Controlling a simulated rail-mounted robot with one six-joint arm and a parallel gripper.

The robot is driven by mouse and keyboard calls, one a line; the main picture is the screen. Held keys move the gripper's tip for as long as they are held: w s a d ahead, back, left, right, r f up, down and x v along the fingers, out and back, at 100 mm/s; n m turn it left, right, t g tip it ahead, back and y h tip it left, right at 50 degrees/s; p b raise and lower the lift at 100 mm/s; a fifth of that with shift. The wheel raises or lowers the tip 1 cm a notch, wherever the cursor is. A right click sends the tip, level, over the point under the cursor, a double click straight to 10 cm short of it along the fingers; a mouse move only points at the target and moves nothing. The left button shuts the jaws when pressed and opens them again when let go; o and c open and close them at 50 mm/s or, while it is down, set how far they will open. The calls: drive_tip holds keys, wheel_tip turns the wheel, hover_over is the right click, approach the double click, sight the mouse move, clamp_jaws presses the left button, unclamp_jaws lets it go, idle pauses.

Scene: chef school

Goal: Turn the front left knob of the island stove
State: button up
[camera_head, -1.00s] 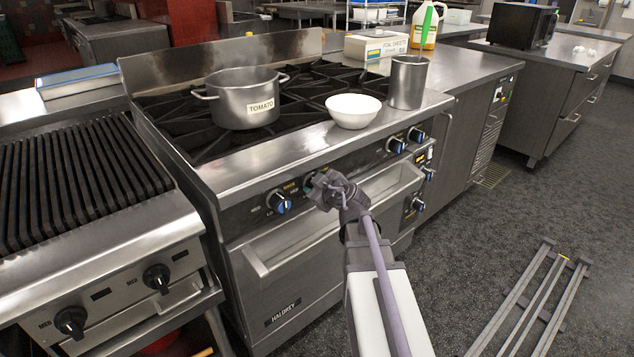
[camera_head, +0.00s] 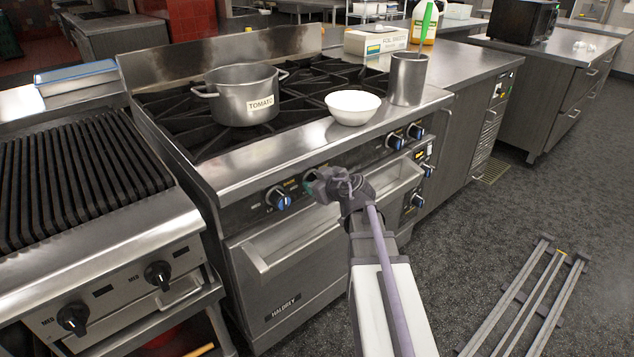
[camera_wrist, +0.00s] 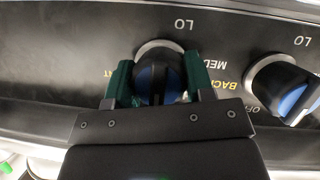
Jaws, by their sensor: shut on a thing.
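The island stove (camera_head: 290,240) has a row of black and blue knobs on its front panel. My gripper (camera_head: 312,187) is at the panel, just right of the leftmost knob (camera_head: 278,199). In the wrist view, which is upside down, the green fingers stand either side of a black and blue knob (camera_wrist: 158,82) and are shut on it. Its yellow label is partly hidden and ends in "T". The neighbouring knob (camera_wrist: 285,92), with a yellow "BACK" label beside it, is free. My gripper hides the held knob in the head view.
A pot labelled "TOMATO" (camera_head: 243,98), a white bowl (camera_head: 353,107) and a metal canister (camera_head: 407,79) stand on the stove. The oven handle (camera_head: 300,248) projects below the knobs. A grill (camera_head: 85,180) stands at left; the floor at right is mostly open.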

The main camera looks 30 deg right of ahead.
drive_tip(key=o, duration=0.9)
drive_tip(key=p+v, duration=0.4)
drive_tip(key=v, duration=0.7)
drive_tip(key=shift+f, duration=0.1)
